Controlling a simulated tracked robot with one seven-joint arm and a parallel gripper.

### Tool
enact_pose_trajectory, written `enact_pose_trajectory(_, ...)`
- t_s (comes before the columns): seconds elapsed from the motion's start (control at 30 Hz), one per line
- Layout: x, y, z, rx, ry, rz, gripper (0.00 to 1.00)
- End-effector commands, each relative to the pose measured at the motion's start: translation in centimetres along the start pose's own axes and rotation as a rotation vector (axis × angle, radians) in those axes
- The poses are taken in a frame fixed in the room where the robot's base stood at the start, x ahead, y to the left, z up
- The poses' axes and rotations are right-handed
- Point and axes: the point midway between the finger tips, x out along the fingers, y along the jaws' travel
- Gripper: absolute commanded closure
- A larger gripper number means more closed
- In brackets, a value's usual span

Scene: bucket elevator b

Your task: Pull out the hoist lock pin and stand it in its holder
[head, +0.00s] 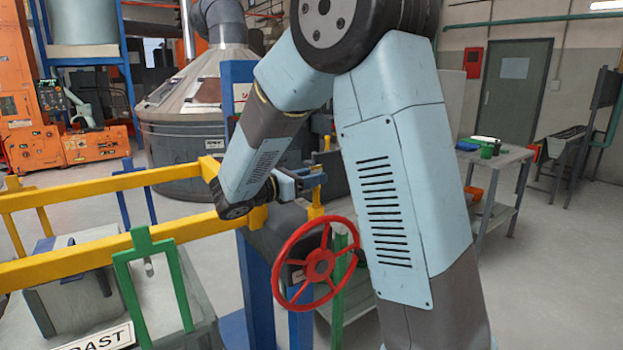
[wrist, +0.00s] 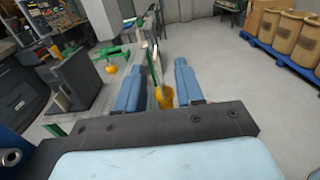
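My gripper (head: 312,180) is at the end of my arm, just above the red handwheel in the head view. In the wrist view its two blue fingers (wrist: 159,88) stand apart, with a clear gap. A yellow upright piece (wrist: 164,98) shows between and beyond them, apparently not clamped. In the head view a yellow piece (head: 316,204) shows just below the fingers, and another yellow tip (head: 327,143) above them. I cannot tell which of these is the lock pin. I cannot make out the pin's holder with certainty.
A red handwheel (head: 315,264) is close below my gripper. Yellow rails (head: 110,258) and a green frame (head: 150,240) stand at the left. A blue post (head: 258,290) rises beside the wheel. A workbench (head: 500,158) stands at the right, with open floor around it.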

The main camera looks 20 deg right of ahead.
Motion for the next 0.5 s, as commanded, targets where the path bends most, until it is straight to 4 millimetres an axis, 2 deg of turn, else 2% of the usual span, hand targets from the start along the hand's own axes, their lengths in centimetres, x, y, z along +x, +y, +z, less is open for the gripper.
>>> enact_pose_trajectory(0.17,-1.7,0.1,0.0,0.0,0.001,0.003,0.63)
enact_pose_trajectory(0.5,-8.2,0.1,-0.1,0.0,0.001,0.004,0.63)
